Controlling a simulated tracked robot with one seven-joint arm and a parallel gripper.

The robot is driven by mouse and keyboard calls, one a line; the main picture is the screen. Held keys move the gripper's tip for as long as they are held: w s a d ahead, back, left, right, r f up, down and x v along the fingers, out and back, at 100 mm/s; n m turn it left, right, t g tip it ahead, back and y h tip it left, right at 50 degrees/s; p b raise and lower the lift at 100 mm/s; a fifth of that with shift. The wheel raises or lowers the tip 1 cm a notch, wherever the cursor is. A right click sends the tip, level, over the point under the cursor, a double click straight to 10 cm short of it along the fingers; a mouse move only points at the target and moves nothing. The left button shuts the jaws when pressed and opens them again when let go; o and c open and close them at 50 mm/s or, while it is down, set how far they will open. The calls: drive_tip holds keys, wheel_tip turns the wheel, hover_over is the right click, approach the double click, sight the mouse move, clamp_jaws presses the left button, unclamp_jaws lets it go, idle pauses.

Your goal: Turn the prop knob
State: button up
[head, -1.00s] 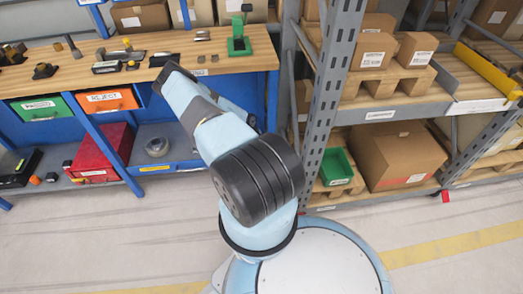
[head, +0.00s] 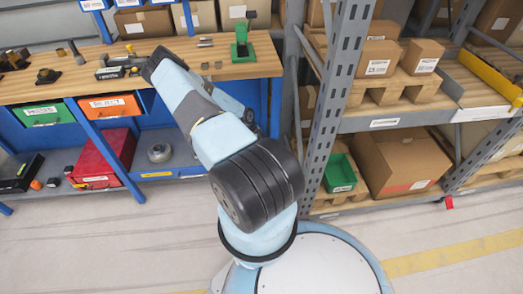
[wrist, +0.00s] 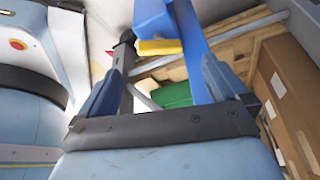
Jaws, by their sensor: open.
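I cannot make out for certain which thing is the prop knob. Several small dark metal parts (head: 48,75) lie on the wooden workbench top (head: 215,65) in the head view, too small to tell apart well. In the wrist view my gripper (wrist: 160,72) is open, with its two blue fingers spread and nothing seen held between them. Beyond the fingers are a green bin (wrist: 175,94) and wooden shelf slats. In the head view my bent arm reaches over the bench's front edge and largely hides my gripper.
A green stand (head: 241,47) is at the bench's right end. A grey rack post (head: 335,90) rises right of my arm. The rack holds cardboard boxes (head: 400,160) and a green bin (head: 340,173). A red case (head: 103,158) is on the lower shelf. The floor in front is clear.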

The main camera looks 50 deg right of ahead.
drive_tip(key=shift+w+a+r, duration=0.15)
